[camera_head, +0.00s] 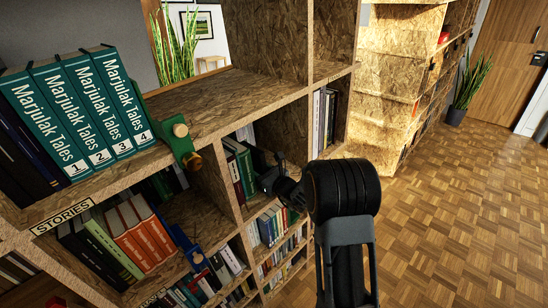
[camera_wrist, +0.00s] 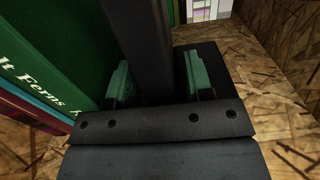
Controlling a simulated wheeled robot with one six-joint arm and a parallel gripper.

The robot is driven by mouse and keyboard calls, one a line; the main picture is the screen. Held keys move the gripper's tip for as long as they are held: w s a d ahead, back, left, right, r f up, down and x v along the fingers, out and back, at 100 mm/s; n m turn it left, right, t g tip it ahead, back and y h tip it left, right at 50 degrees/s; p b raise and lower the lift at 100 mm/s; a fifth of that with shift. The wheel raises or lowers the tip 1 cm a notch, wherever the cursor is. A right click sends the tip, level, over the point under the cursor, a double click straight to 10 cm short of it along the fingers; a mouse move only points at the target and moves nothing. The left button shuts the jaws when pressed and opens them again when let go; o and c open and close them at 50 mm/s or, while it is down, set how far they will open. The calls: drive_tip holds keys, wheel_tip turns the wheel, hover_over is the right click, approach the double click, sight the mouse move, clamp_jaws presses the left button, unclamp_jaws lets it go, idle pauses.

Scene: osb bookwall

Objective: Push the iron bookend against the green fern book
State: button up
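The green fern book (camera_wrist: 45,60) stands upright at the left of the wrist view, with "Ferns" readable on its spine. In the head view a green book (camera_head: 243,165) in the middle compartment appears to be it. The black iron bookend (camera_wrist: 140,35) stands to the right of the book, its flat base (camera_wrist: 218,65) on the shelf board. My gripper (camera_wrist: 156,68) has its green-padded fingers apart, one on each side of the bookend's upright. The left finger is between the book and the upright. Contact with the upright cannot be told. In the head view my gripper (camera_head: 270,180) is small and partly hidden.
Bare shelf board (camera_wrist: 270,80) lies right of the bookend, with an upright wall beyond. White-spined books (camera_wrist: 208,10) show behind. In the head view, teal Marjulak Tales books (camera_head: 80,110) and a green and brass object (camera_head: 180,140) stand on the upper shelf. Open parquet floor lies right.

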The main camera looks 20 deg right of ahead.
drive_tip(key=shift+s+d, duration=0.1)
drive_tip(key=shift+d, duration=0.05)
drive_tip(key=v, duration=1)
drive_tip(key=shift+s+d, duration=0.3)
idle(0.3)
drive_tip(key=shift+r, duration=0.15)
drive_tip(key=s+a+r+n+g+y+p, duration=0.3)
drive_tip(key=s+a+r+n+g+p, duration=0.9)
drive_tip(key=a+n, duration=0.35)
drive_tip(key=s+d+r+n+h+p, duration=0.7)
drive_tip(key=s+r+n+h+p, duration=0.2)
drive_tip(key=n, duration=0.5)
drive_tip(key=shift+s+r+g+h, duration=0.4)
drive_tip(key=shift+s+r+h, duration=0.15)
drive_tip(key=shift+s+h, duration=0.4)
drive_tip(key=shift+n, duration=0.25)
